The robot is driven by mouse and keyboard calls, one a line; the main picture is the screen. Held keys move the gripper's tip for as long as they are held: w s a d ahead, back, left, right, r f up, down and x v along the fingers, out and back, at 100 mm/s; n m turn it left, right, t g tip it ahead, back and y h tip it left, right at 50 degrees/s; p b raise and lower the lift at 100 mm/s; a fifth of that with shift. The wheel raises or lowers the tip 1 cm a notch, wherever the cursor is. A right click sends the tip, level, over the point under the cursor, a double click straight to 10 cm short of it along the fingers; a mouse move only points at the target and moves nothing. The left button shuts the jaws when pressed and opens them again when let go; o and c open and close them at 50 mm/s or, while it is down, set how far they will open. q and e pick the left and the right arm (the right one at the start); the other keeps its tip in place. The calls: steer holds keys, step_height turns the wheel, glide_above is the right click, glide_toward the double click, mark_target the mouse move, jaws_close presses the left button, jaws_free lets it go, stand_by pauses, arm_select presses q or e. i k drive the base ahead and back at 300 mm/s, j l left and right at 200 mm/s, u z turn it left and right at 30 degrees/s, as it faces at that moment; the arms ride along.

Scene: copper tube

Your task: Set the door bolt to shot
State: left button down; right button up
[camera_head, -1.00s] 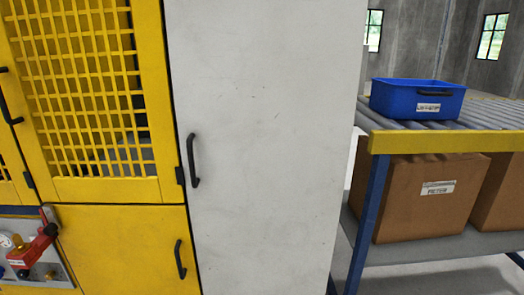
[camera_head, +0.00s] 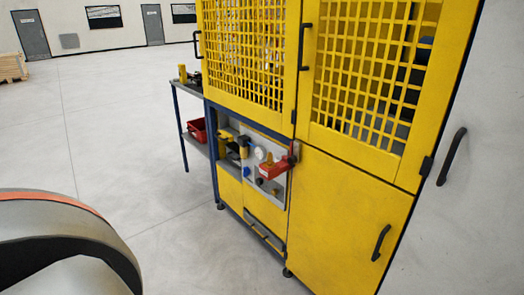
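A yellow machine guard has a left mesh door (camera_head: 246,50) and a right mesh door (camera_head: 368,72), both looking closed. Neither of my grippers is in view.
The grey control panel (camera_head: 252,190) carries a gauge and knobs. A yellow lower door (camera_head: 345,225) and a pale cabinet (camera_head: 470,215) stand to the right. A side shelf holds a red bin (camera_head: 198,131). Open floor (camera_head: 110,130) lies left. A grey rounded part of mine fills the lower left.

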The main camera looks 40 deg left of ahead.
mark_target(295, 159)
steer(key=u, duration=1)
